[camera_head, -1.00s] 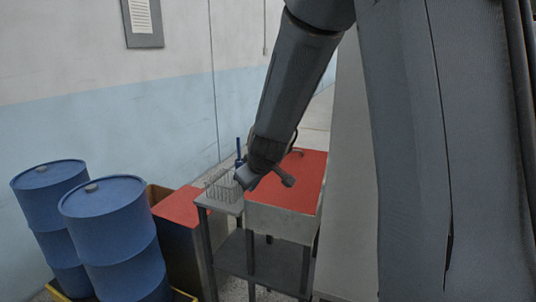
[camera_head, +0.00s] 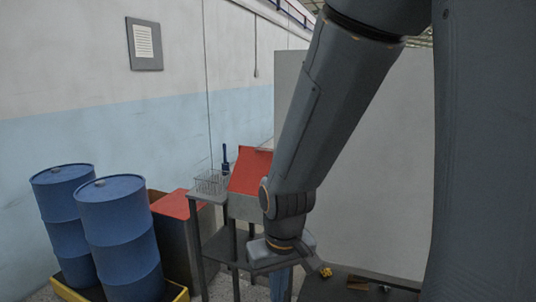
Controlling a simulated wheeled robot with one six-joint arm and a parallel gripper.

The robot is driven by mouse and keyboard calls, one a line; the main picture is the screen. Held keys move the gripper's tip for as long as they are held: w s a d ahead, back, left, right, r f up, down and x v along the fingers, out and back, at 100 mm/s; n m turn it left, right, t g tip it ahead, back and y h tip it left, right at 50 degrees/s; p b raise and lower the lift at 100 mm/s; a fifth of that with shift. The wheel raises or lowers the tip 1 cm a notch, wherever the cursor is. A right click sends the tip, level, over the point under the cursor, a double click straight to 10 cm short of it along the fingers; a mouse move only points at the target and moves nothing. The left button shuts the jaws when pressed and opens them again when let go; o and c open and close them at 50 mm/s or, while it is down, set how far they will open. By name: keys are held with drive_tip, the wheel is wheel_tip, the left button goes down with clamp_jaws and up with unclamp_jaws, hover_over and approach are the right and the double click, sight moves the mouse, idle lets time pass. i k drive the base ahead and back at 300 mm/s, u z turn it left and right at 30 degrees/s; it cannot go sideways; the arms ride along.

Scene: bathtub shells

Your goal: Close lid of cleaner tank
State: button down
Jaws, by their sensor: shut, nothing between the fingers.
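The cleaner tank (camera_head: 241,207) is a grey box on a dark stand near the middle of the view. Its red lid (camera_head: 250,172) slopes up toward the back; from this angle I cannot tell whether it rests on the rim. My arm covers the tank's right side. My gripper (camera_head: 282,256) hangs in front of the tank and to its right, lower than the lid and apart from it. It is shut and holds nothing. Its fingertips are hard to make out.
A wire basket (camera_head: 211,182) sits on the stand left of the tank, with a blue bottle (camera_head: 225,160) behind. Two blue drums (camera_head: 122,235) and a red-topped bin (camera_head: 173,205) stand further left. A dark bench (camera_head: 340,288) with a yellow item (camera_head: 326,271) lies at lower right.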

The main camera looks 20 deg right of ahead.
sight(252, 163)
drive_tip(key=u, duration=0.75)
drive_tip(key=i, duration=0.7)
drive_tip(key=z, duration=1.05)
drive_tip(key=i, duration=0.5)
